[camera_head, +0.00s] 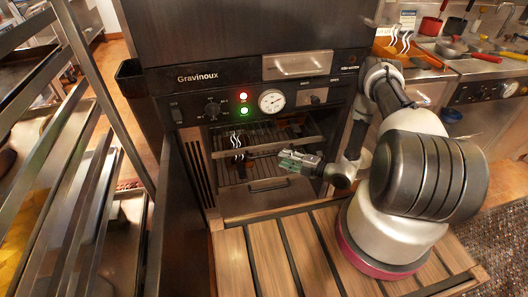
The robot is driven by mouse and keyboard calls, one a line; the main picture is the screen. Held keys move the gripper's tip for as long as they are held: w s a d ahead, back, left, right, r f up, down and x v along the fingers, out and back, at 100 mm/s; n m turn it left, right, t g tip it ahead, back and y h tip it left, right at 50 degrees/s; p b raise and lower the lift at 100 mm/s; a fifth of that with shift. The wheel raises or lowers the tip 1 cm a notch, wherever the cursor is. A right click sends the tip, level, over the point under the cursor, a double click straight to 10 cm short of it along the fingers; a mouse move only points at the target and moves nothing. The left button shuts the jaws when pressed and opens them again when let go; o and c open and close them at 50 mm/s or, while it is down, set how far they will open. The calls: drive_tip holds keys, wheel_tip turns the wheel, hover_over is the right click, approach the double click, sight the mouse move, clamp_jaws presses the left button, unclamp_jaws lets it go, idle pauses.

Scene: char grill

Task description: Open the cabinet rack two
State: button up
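The dark char grill cabinet (190,92), labelled Gravinoux, stands in the middle with its door (178,235) swung open at left. Inside are wire racks: an upper rack with a metal front bar (290,146) and a lower rack with a front handle (268,185). No label shows which is rack two. My gripper (284,158) reaches in from the right, in front of the opening, between the upper bar and the lower handle. Its fingers are small here, so I cannot tell whether they touch a rack or how far apart they are.
A control panel with a gauge (271,101), knobs and red and green lights sits above the opening. A slatted wooden shelf (267,262) lies in front. Metal shelving (92,75) stands close at left. A counter (478,65) with pans is at right.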

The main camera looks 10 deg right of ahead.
sight(272, 155)
drive_tip(key=x, duration=0.7)
drive_tip(key=shift+w, duration=0.1)
clamp_jaws()
